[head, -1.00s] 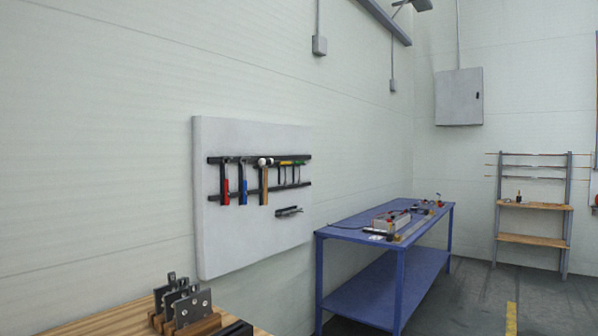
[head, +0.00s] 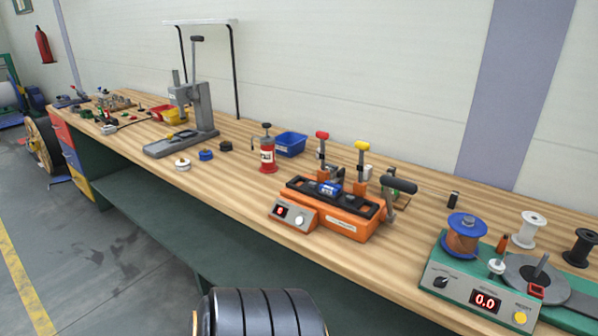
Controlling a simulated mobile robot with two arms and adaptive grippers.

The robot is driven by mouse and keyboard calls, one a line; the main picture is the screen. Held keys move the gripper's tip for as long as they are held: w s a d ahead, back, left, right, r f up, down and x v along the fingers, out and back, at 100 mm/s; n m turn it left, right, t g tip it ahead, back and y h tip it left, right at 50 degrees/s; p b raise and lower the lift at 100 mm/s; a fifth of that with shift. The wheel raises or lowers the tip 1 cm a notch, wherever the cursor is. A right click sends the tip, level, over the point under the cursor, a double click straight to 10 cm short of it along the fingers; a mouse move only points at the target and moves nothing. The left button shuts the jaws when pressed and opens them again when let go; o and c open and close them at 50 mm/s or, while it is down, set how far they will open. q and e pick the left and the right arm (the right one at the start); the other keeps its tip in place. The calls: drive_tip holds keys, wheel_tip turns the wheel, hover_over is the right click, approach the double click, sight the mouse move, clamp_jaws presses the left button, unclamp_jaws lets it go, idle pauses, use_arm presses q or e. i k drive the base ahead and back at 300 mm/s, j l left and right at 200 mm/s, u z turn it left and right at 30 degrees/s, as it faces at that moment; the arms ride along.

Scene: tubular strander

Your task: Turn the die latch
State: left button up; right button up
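I cannot pick out the die latch for certain in the head view. An orange bench device (head: 345,226) with a black top stands mid-bench, and red and yellow knobbed levers rise behind it. A black-handled lever (head: 398,184) stands at its right end. A grey lever press (head: 193,110) on a flat base stands farther left on the bench. Neither of my grippers is in view.
The long wooden workbench (head: 240,208) runs along the wall. A green winding unit (head: 480,275) with spools fills the right end. The floor (head: 90,255) at left is open.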

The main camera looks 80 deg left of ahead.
sight(340, 174)
drive_tip(key=u, duration=2.1)
